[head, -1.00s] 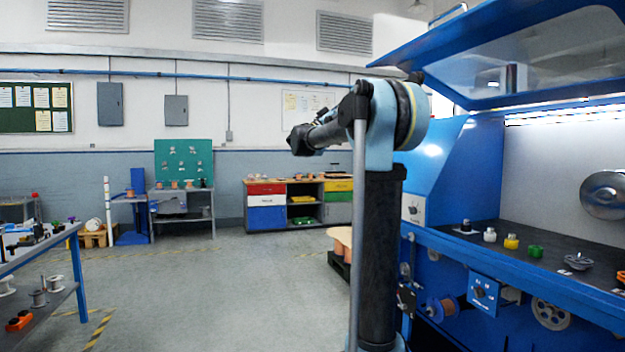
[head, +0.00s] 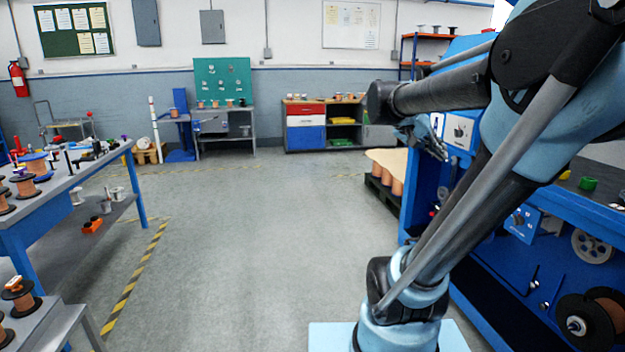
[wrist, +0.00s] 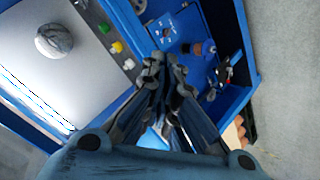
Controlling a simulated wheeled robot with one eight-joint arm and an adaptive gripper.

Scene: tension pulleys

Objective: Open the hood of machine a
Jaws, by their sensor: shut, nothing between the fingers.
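The blue machine (head: 465,75) stands at the right in the head view, largely behind my arm. No label in view can be read as "a". In the wrist view its white lit interior panel (wrist: 60,75) with a round metal disc (wrist: 53,41) shows uncovered. The hood cannot be made out in either current view. My gripper (head: 442,152) hangs in front of the machine's left end, beside a white sign (head: 458,132). In the wrist view my gripper (wrist: 163,65) has its fingers together, empty, over the machine's blue front; contact cannot be told.
A table with spools (head: 65,185) stands at the left. A pallet with copper spools (head: 388,178) is beside the machine's left end. The grey floor (head: 240,260) in the middle is clear.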

